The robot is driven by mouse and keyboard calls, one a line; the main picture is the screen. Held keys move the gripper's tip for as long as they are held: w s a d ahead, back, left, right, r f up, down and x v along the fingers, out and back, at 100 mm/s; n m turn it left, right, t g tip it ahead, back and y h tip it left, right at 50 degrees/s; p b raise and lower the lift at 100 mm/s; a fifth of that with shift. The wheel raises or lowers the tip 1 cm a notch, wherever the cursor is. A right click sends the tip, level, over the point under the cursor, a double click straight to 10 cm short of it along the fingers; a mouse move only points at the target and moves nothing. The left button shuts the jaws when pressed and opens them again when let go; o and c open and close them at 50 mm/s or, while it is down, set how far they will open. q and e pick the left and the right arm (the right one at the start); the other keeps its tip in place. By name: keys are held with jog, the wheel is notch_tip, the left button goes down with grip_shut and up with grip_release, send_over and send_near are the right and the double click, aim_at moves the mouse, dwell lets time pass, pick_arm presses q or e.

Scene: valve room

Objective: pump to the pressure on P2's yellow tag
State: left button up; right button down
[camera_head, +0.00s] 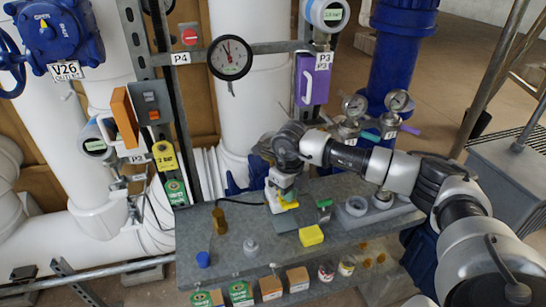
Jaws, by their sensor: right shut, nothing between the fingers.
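The P2 label (137,160) is on the left side of the rack. A yellow tag (165,157) beside it appears to read 3 BAR. A round digital gauge (95,146) is left of the label; its display is too small to read. My right arm reaches in from the right. My right gripper (283,201) points down over the bench, shut and empty. Yellow shows at its fingertips; I cannot tell whether this is part of the gripper or a thing below it. A yellow block (311,236) is just right of it. No pump can be clearly identified. My left gripper is out of view.
The grey bench (225,268) holds a brass cylinder (219,220), a blue cap (203,259) and grey fittings (356,206). Small boxes (270,287) are on the shelf below. A dial gauge (230,58) and a purple box (313,78) are above. A handrail (490,75) is right.

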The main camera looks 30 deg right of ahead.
jog(key=shift+f+b, duration=1.25)
jog(key=shift+f, duration=0.6)
notch_tip(320, 180, up, 4)
jog(key=p, duration=0.3)
jog(key=shift+w+r, duration=0.1)
jog(key=shift+r, duration=0.5)
